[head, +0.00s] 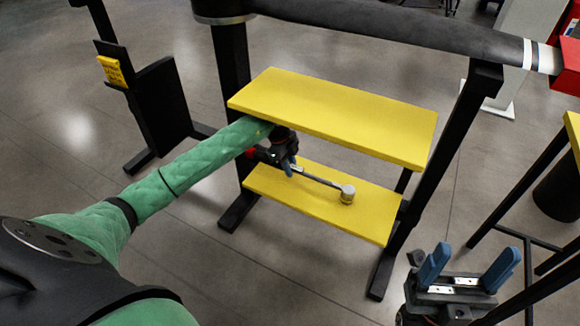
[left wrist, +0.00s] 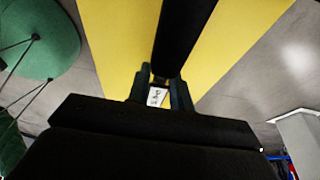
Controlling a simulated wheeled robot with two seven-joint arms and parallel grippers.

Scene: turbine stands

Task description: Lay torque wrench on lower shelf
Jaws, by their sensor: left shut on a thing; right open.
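The torque wrench (head: 320,180) has a dark shaft and a round pale metal head. My left gripper (head: 289,165) is shut on the wrench near its handle end, in the gap between the two yellow shelves. The wrench head shows over the right part of the lower shelf (head: 300,208); whether it touches the board, I cannot tell. In the left wrist view, the fingers (left wrist: 160,95) close around a small white-labelled part, with yellow board beyond. The upper shelf hides part of my left wrist. My right gripper (head: 468,268) is open and empty at the lower right.
The yellow upper shelf (head: 330,112) lies close above my left forearm. Black stand posts (head: 232,70) flank the shelves, and a dark horizontal shaft (head: 390,25) crosses above. Another black frame (head: 535,165) stands at the right. The lower shelf's front strip is bare.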

